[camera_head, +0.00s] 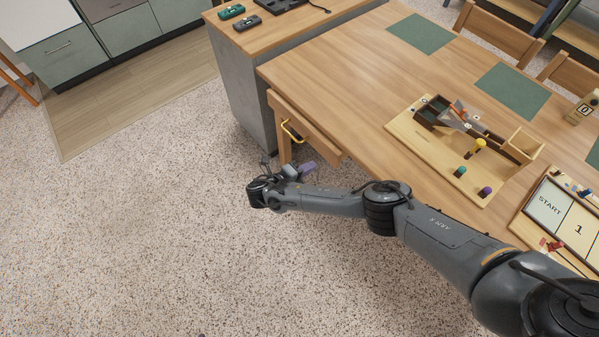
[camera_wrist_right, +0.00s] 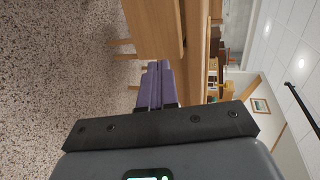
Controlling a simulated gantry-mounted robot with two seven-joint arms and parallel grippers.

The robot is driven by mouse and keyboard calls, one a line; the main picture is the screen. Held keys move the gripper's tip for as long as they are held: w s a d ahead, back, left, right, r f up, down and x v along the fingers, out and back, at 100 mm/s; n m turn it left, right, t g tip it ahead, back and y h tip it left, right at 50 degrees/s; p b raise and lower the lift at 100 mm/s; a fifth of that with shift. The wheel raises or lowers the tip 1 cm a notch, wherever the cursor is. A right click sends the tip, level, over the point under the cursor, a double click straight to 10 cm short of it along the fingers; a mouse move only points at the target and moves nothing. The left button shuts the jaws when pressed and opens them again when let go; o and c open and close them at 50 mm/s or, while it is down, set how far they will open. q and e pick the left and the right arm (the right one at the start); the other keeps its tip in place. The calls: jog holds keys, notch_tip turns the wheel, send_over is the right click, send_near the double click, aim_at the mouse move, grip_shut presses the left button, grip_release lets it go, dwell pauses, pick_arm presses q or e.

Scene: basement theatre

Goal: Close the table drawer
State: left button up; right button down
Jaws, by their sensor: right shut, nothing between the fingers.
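The table drawer (camera_head: 303,127) stands partly pulled out from the near-left edge of the wooden table (camera_head: 345,75). Its front carries a yellow handle (camera_head: 291,131). My right gripper (camera_head: 306,168) is shut and empty, just in front of and below the drawer front, near its right end. A small gap seems to separate them, but contact cannot be told for sure. In the right wrist view the purple fingers (camera_wrist_right: 158,85) are together and point toward the table's wooden side. My left gripper is not in view.
A board with a toolbox (camera_head: 430,142) and colored pegs lies on the table. A START board (camera_head: 547,208) lies at the right. A grey cabinet (camera_head: 243,90) stands left of the drawer. The speckled floor in front is clear.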

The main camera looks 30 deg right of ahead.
aim_at(331, 154)
jog(key=x, duration=0.5)
jog(key=shift+d+r, duration=0.25)
jog(key=shift+d, duration=0.1)
jog(key=shift+w+d, duration=0.15)
jog(key=shift+d, duration=0.65)
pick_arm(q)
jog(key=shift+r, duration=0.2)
pick_arm(e)
jog(key=shift+d, duration=0.1)
